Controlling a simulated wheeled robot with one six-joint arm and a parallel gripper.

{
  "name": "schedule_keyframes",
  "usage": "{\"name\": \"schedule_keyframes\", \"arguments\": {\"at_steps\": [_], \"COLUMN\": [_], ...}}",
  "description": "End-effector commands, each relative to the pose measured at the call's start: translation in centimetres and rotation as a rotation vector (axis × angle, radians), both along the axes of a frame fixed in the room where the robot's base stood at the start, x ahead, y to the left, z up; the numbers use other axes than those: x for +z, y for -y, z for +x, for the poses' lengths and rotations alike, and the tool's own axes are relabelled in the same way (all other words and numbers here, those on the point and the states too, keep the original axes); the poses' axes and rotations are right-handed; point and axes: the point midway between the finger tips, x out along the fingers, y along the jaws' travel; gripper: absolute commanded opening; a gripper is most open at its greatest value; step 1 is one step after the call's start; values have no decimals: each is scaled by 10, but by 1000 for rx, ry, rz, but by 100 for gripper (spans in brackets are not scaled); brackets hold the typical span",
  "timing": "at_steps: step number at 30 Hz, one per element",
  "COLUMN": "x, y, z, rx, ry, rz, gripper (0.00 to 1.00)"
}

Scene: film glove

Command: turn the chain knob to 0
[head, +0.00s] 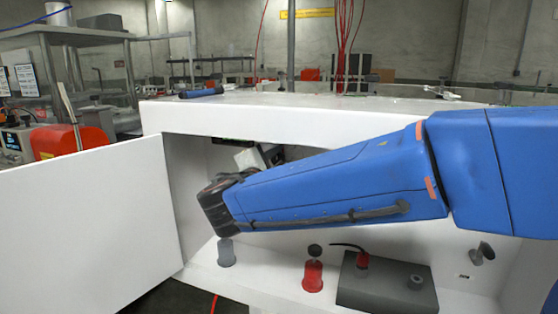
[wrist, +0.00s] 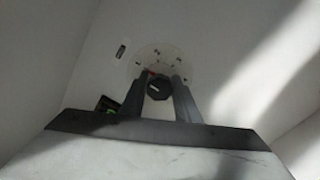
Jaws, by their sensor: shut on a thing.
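A dark faceted knob (wrist: 159,90) sits in front of a pale round dial plate (wrist: 148,57) on the white wall in the wrist view; I take it for the chain knob. The dial has small dark marks, too small to read. The knob has a light mark on its face. My gripper (wrist: 160,82) has one finger on each side of the knob and is shut on it. In the head view my gripper (head: 262,157) shows partly inside the white cabinet, behind my blue arm. The knob and dial are hidden there.
The white cabinet (head: 270,117) has its door (head: 90,225) swung open at left. Below my arm stand a grey fitting (head: 226,252), a red fitting (head: 313,275) and a grey box (head: 388,290). A dark knob (head: 483,252) is at right. A small green-lit display (wrist: 106,104) is beside the left finger.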

Motion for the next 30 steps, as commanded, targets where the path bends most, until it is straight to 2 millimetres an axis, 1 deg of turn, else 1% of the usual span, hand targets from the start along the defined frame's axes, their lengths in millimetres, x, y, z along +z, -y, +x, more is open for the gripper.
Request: {"name": "schedule_keyframes", "arguments": {"at_steps": [3,4,5,6,14,19,23,30], "x": [-2,-2,-2,-1,-1,0,0,-1], "y": [-1,-1,-1,-1,0,-3,-9,-22], "z": [0,0,0,0,0,-7,-22,-57], "rx": [1,1,1,1,0,2,3,4], "ry": [-2,-2,-2,-2,-2,0,0,-1], "rz": [-1,-1,-1,-1,0,0,1,-1], "gripper": [7,36,43,48,48,48,48,48]}}
